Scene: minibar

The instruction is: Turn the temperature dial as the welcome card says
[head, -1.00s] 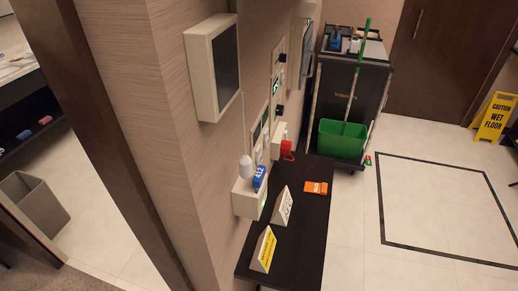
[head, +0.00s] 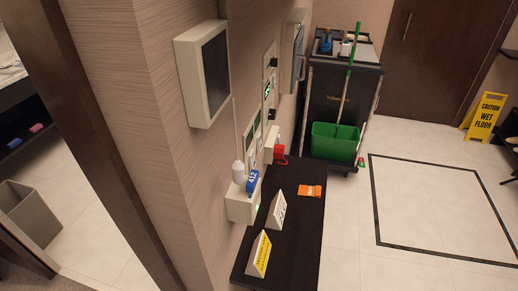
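Folded cards stand on a dark narrow table (head: 300,232) along the wall. A white card (head: 277,211) has dark marks too small to read. A yellow and white card (head: 259,254) stands nearer, its text also unreadable. I cannot tell which is the welcome card. Wall panels with small displays (head: 254,133) and (head: 268,90) are seen at a steep angle. A dark knob-like part (head: 272,115) sits on the wall there; I cannot tell if it is the temperature dial. Neither gripper is in view.
A white wall box (head: 241,205) carries a blue tag (head: 252,183). An orange packet (head: 309,191) lies on the table. A cart (head: 341,95) with a green bucket (head: 335,142) stands behind. A wet-floor sign (head: 484,117) is at right. The outlined floor (head: 440,205) is clear.

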